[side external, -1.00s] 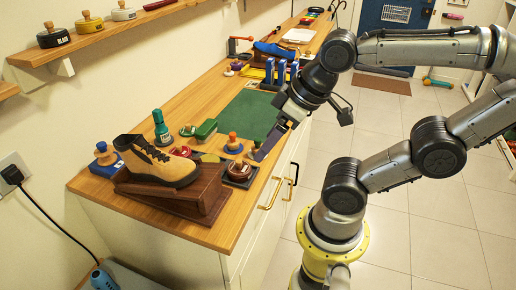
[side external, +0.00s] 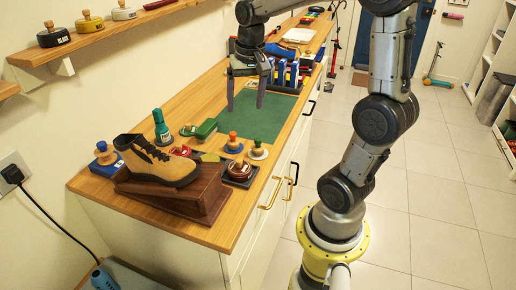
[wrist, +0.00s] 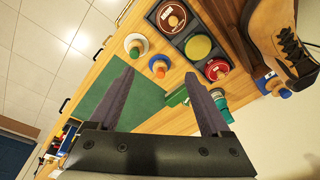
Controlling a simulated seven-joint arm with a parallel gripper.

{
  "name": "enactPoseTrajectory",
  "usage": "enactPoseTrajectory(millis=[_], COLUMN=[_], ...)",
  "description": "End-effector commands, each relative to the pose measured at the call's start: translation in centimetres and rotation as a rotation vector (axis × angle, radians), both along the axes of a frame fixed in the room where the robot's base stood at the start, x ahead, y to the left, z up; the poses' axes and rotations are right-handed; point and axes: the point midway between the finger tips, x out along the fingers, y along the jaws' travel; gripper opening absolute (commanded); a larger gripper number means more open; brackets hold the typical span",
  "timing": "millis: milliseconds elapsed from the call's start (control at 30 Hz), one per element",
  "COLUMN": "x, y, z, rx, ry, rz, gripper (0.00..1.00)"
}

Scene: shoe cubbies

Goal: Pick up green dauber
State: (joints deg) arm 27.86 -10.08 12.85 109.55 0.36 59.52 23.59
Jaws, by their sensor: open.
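The green dauber (side external: 258,149), a small wooden knob with a green top on a white base, stands upright near the counter's front edge. It also shows in the wrist view (wrist: 136,47), beyond the fingertips. My gripper (side external: 246,102) is open and empty, fingers pointing down above the green mat (side external: 262,120), farther along the counter than the dauber. In the wrist view the spread fingers of my gripper (wrist: 160,76) are apart from the dauber.
An orange-topped dauber (side external: 233,144) stands close by on its left. A dark tray with a brown tin (side external: 239,171), a green brush (side external: 205,130), a green bottle (side external: 161,128) and a tan boot (side external: 155,162) on a wooden stand are near. Blue items (side external: 281,72) stand behind the mat.

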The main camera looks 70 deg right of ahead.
Motion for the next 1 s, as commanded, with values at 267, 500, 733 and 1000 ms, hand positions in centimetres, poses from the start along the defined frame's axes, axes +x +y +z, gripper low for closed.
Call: enactPoseTrajectory(millis=[267, 500, 733, 1000], x=[-1.5, -1.8, -1.7, -1.6], y=[-6.4, -6.5, -6.5, -6.5], z=[-4.9, -7.8, -11.9, -13.9], rx=[0.078, 0.082, 0.081, 0.079], ry=[0.119, 0.123, 0.121, 0.118], rz=[-0.191, -0.2, -0.198, -0.197], gripper=[0.81, 0.81, 0.81, 0.81])
